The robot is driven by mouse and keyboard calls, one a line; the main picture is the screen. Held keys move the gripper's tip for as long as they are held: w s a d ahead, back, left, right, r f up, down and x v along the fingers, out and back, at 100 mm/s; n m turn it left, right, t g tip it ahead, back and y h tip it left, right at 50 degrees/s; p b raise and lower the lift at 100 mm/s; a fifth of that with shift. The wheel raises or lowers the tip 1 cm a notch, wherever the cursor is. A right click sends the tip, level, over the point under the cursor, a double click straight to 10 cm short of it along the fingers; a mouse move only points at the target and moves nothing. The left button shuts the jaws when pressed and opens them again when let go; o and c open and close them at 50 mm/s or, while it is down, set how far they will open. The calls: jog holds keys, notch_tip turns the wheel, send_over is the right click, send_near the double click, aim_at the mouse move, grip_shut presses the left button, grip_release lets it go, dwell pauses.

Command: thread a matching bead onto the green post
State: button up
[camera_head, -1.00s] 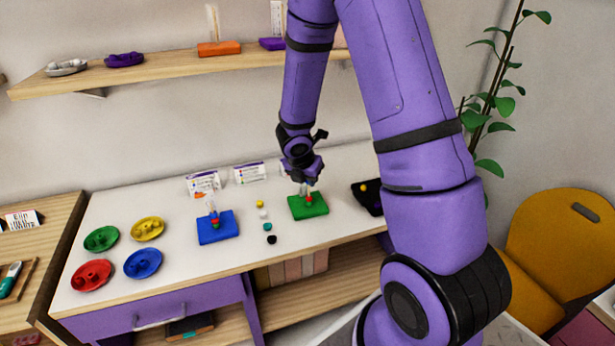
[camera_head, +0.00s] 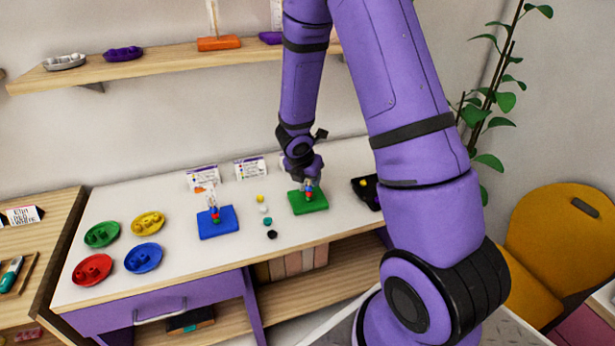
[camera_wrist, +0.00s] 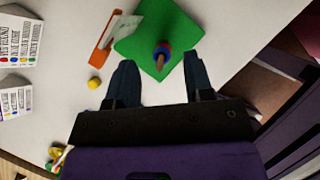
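The green board (camera_head: 312,208) lies on the white table top, with its post upright. Beads on the post (camera_head: 308,190) look red and blue. In the wrist view the post (camera_wrist: 162,52) stands on the green board (camera_wrist: 150,20), with a blue and a red bead around it and a brownish tip. My gripper (camera_head: 305,178) is over the green board. In the wrist view its two dark fingers (camera_wrist: 160,78) are apart with nothing held between them, and the post is just beyond their tips. Loose beads on the table are yellow (camera_head: 260,198), white (camera_head: 264,208), teal (camera_head: 267,221) and black (camera_head: 272,234).
A blue board (camera_head: 230,228) with a beaded post stands left of the loose beads. Four coloured dishes, including a blue one (camera_head: 150,265), are at the left. A black tray (camera_head: 367,200) is right of the green board. Cards (camera_head: 250,167) stand behind.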

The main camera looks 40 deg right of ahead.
dwell(0.3)
jog(key=v, duration=1)
jog(key=shift+a+r, duration=0.15)
jog(key=shift+r, duration=0.25)
dwell(1.1)
